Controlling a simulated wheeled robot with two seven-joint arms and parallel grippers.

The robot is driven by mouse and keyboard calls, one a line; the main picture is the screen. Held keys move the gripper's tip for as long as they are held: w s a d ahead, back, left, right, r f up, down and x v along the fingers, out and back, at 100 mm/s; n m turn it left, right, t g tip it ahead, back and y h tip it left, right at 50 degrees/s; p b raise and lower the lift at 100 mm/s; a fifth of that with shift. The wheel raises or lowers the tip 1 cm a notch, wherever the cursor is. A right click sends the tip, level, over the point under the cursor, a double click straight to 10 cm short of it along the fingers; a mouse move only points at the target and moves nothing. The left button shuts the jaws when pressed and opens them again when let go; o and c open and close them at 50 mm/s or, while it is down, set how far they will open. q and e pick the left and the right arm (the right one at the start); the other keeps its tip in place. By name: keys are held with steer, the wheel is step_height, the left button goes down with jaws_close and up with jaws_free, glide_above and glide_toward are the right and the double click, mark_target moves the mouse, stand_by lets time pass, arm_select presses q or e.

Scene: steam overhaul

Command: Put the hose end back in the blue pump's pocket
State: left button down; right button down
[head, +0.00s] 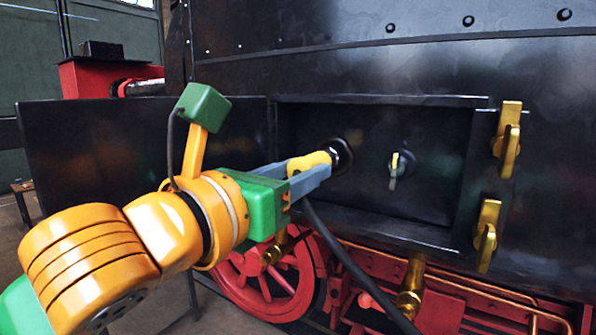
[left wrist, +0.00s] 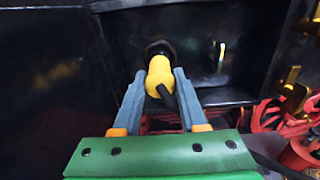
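The yellow hose end (head: 308,162) is at a round black socket (head: 341,156) in the recessed dark panel. Its nose meets the socket; how deep it sits is hidden. My left gripper (head: 312,172) has its grey-blue fingers on both sides of the hose end. In the left wrist view the yellow hose end (left wrist: 160,77) fills the space between the fingertips of the left gripper (left wrist: 160,82), which look shut on it. A black hose (head: 355,265) hangs from it towards the bottom of the head view. No blue pump or pocket is in view. My right gripper is not in view.
A small valve handle (head: 394,171) sits right of the socket. Brass handles (head: 509,140) stick out at the right. Red wheels (head: 270,280) and brass pipework lie below the recess. A red box (head: 100,75) stands at the back left.

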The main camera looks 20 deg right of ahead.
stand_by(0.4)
arm_select(q)
steer(key=b+v, duration=0.3)
steer(key=v, duration=0.2)
steer(key=shift+a+b, duration=0.1)
steer(key=shift+b, duration=0.2)
steer(key=shift+w, duration=0.1)
